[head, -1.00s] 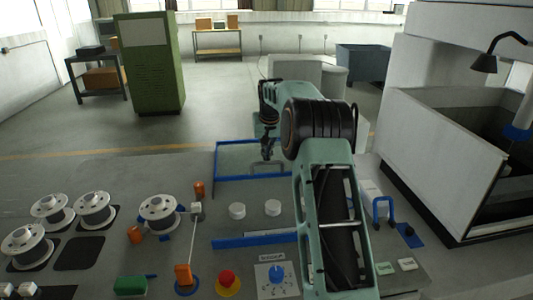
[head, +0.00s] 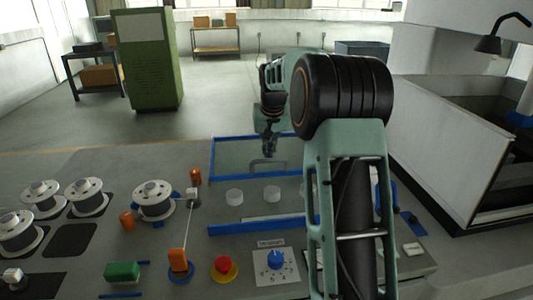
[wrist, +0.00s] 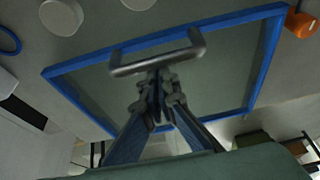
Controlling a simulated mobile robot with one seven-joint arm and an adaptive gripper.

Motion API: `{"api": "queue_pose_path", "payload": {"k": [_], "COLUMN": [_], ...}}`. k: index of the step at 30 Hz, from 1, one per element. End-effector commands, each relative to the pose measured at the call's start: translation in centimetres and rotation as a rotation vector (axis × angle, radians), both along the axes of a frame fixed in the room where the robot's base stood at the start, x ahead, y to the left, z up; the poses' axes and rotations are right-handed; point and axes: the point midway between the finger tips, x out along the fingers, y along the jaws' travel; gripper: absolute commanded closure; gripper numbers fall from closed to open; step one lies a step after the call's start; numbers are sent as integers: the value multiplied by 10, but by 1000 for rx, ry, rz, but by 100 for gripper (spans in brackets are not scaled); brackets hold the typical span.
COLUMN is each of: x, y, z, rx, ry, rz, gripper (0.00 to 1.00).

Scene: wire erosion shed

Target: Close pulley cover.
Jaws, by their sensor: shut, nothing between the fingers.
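The pulley cover (head: 232,158) is a see-through panel in a blue frame with a grey bar handle (head: 268,163). It stands raised behind two white round pulleys (head: 272,193). My gripper (head: 269,153) is at the far side of the cover, close to the handle. In the wrist view the cover (wrist: 220,68) fills the middle, and the handle (wrist: 155,62) lies just beyond the fingertips (wrist: 158,84). The fingers are together with nothing between them. I cannot tell whether they touch the cover or handle.
A blue strip (head: 255,225) runs in front of the pulleys. White spools (head: 154,200) and orange posts (head: 196,177) stand to the left. A red button (head: 223,264) and a blue knob (head: 275,258) are at the front. A large white machine (head: 440,150) stands right.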

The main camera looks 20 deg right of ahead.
Motion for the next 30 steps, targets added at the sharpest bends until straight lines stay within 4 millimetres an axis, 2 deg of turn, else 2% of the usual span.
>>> {"api": "queue_pose_path", "payload": {"k": [2, 18, 24, 30], "x": [-19, -144, -174, -188], "y": [3, 29, 35, 39], "z": [-6, -3, -2, -1], "rx": [-1, -1, 0, 0], "ry": [1, 1, 2, 3], "rz": [0, 1, 1, 1], "gripper": [100, 100, 100, 100]}}
